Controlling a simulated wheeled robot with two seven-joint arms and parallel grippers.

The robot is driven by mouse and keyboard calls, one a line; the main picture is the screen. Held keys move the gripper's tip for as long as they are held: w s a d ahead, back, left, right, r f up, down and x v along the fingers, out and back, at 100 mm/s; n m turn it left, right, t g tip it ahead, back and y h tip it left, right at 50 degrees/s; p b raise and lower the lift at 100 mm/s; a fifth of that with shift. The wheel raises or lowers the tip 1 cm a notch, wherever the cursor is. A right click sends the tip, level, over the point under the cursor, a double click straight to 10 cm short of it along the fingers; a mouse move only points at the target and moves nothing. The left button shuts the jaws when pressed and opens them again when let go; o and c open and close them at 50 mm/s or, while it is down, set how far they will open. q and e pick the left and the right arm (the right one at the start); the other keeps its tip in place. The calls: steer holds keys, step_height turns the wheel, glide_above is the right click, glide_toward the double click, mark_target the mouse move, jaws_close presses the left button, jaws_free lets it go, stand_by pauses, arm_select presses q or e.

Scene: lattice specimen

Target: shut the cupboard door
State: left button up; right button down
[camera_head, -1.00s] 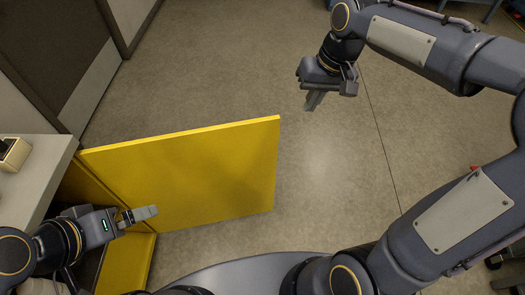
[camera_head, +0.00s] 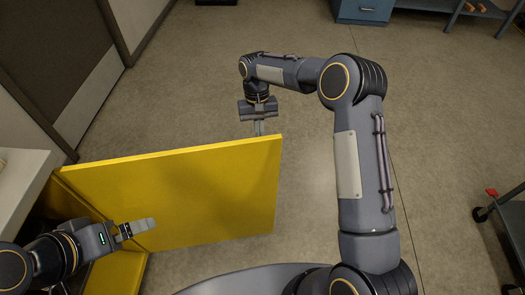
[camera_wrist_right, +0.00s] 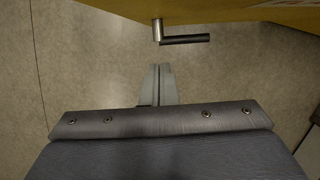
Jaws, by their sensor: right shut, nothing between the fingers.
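The yellow cupboard door (camera_head: 185,195) stands wide open, reaching out from the cupboard at the left. My right gripper (camera_head: 259,128) is at the door's far side, near its free upper corner, with its fingertips partly hidden by the top edge. In the right wrist view its fingers (camera_wrist_right: 157,84) are together and empty, pointing towards the door (camera_wrist_right: 235,12). A dark bar handle (camera_wrist_right: 185,39) on a metal post sticks out from the door just beyond the fingertips, apart from them. My left gripper (camera_head: 137,229) is in front of the door's near face, low at the left; its jaw gap is unclear.
A pale worktop (camera_head: 22,185) lies above the cupboard at the left. A blue cabinet (camera_head: 361,10) stands at the back, and a dark cart (camera_head: 505,232) at the right. The floor beyond the door is clear.

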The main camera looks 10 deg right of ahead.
mark_target(263, 151)
steer(key=s+f, duration=0.4)
steer(key=s, duration=0.1)
stand_by(0.5)
